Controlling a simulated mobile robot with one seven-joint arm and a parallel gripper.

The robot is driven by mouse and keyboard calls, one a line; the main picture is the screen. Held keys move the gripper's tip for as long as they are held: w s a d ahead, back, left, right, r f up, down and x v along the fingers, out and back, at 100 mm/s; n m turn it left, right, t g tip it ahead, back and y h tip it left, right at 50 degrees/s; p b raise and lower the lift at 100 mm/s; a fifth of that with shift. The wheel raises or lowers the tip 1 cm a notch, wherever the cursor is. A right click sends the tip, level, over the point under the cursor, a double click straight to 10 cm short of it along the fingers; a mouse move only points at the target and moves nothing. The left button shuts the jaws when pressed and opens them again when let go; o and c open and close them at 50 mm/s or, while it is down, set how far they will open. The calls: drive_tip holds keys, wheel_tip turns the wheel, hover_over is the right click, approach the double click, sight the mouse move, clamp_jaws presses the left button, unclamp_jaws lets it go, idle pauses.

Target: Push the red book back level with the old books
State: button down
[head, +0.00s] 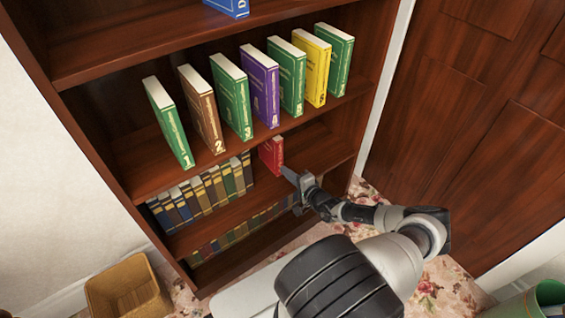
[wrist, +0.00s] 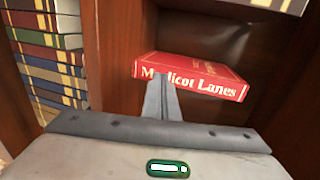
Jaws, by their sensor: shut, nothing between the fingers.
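The red book (head: 271,154) stands upright on the shelf below the numbered books, to the right of the row of old books (head: 205,192). In the wrist view the red book (wrist: 192,74) shows its spine, lettered "Medicot Lanes", facing me. My gripper (head: 289,175) is shut and empty. Its fingertips (wrist: 162,80) are in front of the spine and overlap part of the lettering. I cannot tell whether they touch it.
Numbered books (head: 235,95) stand on the shelf above. More old books (head: 240,232) fill the shelf below. The shelf right of the red book is bare. A wicker basket (head: 125,290) is on the floor at left, a green bin (head: 540,296) at right.

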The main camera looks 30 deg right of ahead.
drive_tip(key=f+p+v, duration=0.2)
drive_tip(key=p+v, duration=0.2)
drive_tip(key=v, duration=0.5)
drive_tip(key=shift+s, duration=0.2)
drive_tip(key=shift+d, duration=0.1)
idle(0.5)
